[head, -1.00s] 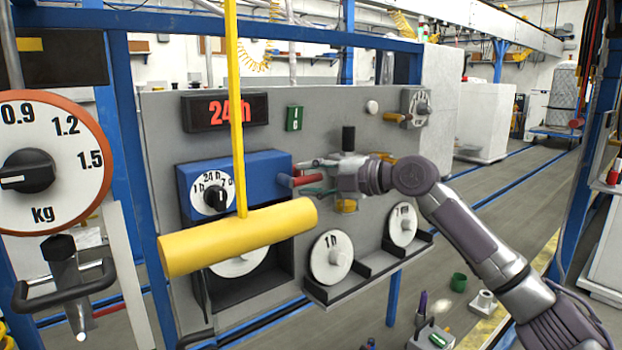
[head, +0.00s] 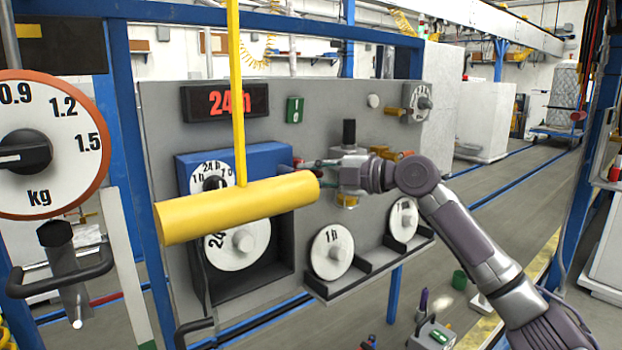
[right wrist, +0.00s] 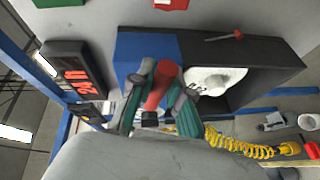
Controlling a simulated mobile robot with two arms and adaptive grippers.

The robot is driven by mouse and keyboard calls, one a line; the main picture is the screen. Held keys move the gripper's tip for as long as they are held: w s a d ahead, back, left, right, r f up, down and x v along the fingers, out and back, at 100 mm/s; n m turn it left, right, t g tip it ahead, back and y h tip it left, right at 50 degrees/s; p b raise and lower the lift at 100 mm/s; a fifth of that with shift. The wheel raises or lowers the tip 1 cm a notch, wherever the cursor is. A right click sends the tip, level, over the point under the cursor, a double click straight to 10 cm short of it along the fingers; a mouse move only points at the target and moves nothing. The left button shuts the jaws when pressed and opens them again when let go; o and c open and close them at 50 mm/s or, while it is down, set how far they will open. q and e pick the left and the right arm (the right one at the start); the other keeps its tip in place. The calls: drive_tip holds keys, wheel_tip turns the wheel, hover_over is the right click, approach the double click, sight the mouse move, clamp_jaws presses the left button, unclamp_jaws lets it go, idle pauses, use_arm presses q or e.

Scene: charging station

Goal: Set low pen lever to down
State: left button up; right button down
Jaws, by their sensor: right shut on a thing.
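A red lever (head: 285,169) sticks out at the right side of the blue box (head: 265,163) on the grey panel. In the head view it is mostly hidden by the yellow cylinder and the gripper. In the right wrist view the red lever (right wrist: 162,82) lies between the green-padded fingers of my right gripper (right wrist: 160,112). My right gripper (head: 310,165) reaches in from the right and is shut on the lever. The lever's exact angle is hard to tell. My left gripper is not in view.
A yellow cylinder (head: 235,208) on a yellow rod hangs in front of the panel, close to my gripper in the picture. A black knob (head: 349,132) stands beside the gripper. White discs (head: 332,252) sit on a shelf below. A kg dial (head: 70,175) is at left.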

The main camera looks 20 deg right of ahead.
drive_tip(key=f+m+b, duration=0.1)
drive_tip(key=m+y+b, duration=0.1)
drive_tip(key=b, duration=0.1)
drive_tip(key=shift+s+a+f+m+t, duration=0.1)
drive_tip(key=shift+a+f+m+t, duration=0.15)
drive_tip(key=shift+f+m+t, duration=0.15)
drive_tip(key=m+b, duration=0.2)
drive_tip(key=t+b, duration=0.1)
drive_tip(key=shift+s+a+f+m+y, duration=0.1)
drive_tip(key=shift+a+f+m+y, duration=0.15)
drive_tip(key=shift+m+y, duration=0.15)
drive_tip(key=c, duration=1.1)
unclamp_jaws()
